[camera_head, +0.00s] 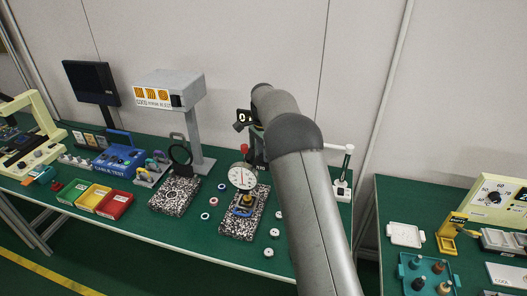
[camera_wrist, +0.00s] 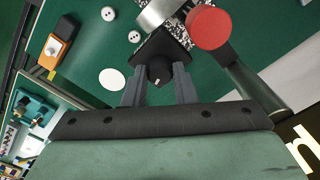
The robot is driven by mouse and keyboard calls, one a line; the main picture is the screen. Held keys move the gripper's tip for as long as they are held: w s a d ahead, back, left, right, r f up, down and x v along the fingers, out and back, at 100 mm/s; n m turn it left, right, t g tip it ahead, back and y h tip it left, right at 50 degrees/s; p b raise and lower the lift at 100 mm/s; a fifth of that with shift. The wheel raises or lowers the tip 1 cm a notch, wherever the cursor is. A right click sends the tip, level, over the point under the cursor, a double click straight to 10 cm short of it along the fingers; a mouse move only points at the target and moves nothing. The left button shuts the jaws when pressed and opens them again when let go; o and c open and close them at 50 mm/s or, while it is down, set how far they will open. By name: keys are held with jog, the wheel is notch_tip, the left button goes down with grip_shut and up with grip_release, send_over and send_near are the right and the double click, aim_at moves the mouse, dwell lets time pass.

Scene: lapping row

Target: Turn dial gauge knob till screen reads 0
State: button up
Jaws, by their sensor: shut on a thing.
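My gripper (camera_wrist: 158,78) is shut on a small dark knob (camera_wrist: 160,72), one finger on each side, in the wrist view. The knob has a pale mark on its tip and sits on a black block. The dial gauge (camera_head: 242,177) has a round white face with a needle and stands over a speckled plate in the head view. A black screen (camera_head: 243,117) shows a lit white character that looks like 0; my arm partly covers it. A lit screen corner (camera_wrist: 306,146) is cut off in the wrist view. My arm hides the gripper in the head view.
A red round cap (camera_wrist: 208,27) and a dark post (camera_wrist: 235,75) stand close right of the fingers. The speckled plate (camera_head: 232,222) lies under the gauge. Small white rings (camera_head: 274,233) lie around it.

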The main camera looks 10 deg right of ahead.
jog(key=shift+m, duration=1.6)
jog(key=o, duration=1)
jog(key=shift+r, duration=0.1)
notch_tip(320, 180, up, 17)
jog(key=shift+r, duration=0.15)
